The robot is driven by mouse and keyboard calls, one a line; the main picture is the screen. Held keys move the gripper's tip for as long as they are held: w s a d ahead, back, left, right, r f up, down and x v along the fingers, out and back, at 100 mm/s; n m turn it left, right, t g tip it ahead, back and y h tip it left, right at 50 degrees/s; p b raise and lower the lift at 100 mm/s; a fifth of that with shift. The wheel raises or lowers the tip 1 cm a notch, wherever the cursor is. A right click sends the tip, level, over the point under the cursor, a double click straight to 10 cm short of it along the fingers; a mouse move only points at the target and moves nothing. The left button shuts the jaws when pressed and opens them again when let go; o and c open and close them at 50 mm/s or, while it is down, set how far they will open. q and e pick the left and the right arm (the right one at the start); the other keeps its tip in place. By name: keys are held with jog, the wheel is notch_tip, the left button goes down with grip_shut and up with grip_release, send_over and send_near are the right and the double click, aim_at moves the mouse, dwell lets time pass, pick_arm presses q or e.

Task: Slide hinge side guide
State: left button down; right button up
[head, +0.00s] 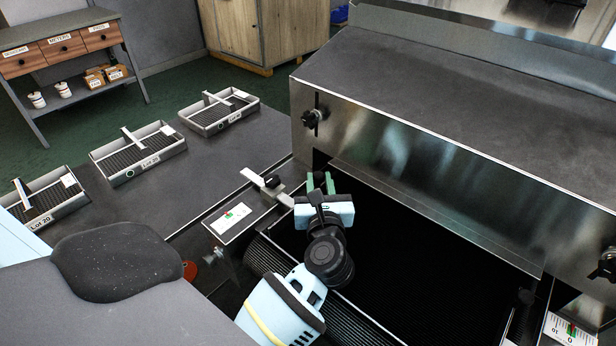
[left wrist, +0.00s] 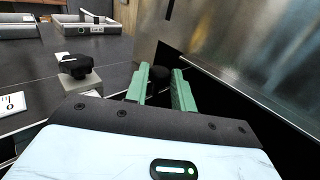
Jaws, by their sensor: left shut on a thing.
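My left gripper (head: 320,182) reaches over the left edge of the dark conveyor belt (head: 420,270), close to the dryer's opening. Its green fingers, clearer in the left wrist view (left wrist: 160,88), are shut on a dark round knob (left wrist: 160,74), which I take to be the side guide's knob. The guide under it is mostly hidden by the hand and shadow. A clamp with a black knob (head: 272,181) and a flat metal bar stands just left of the gripper. A white scale plate (head: 230,220) with a green and red mark lies beside it. My right gripper is not in view.
The dryer's steel hood (head: 430,180) rises right behind the gripper. Several trays, one labelled Lot 20 (head: 45,215), stand on the grey table at left.

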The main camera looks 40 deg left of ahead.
pick_arm(q)
jog(key=shift+d+f, duration=0.1)
jog(key=shift+d, duration=0.25)
jog(key=c, duration=1.2)
grip_release()
jog(key=shift+s, duration=0.1)
